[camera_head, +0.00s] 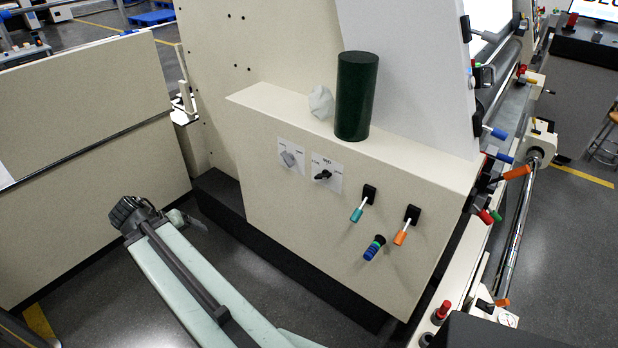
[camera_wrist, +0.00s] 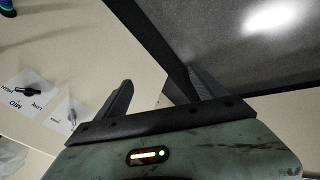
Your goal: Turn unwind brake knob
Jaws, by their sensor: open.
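A black knob (camera_head: 323,175) sits on a white label plate on the cream machine panel. In the wrist view the same knob (camera_wrist: 27,89) lies at the left, on a plate marked LOW, MID and HIGH. It appears to point toward HIGH. A second plate beside it carries a smaller grey switch (camera_head: 289,157), seen edge-on in the wrist view (camera_wrist: 72,117). My gripper (camera_wrist: 162,78) is open, with nothing between its fingers. It is well away from the knob, low and to the left of the panel in the head view.
A teal-tipped lever (camera_head: 358,212), an orange-tipped lever (camera_head: 402,235) and a blue-banded handle (camera_head: 374,248) stick out right of the knob. A dark green cylinder (camera_head: 356,95) and a crumpled pale lump (camera_head: 320,102) stand on the ledge above.

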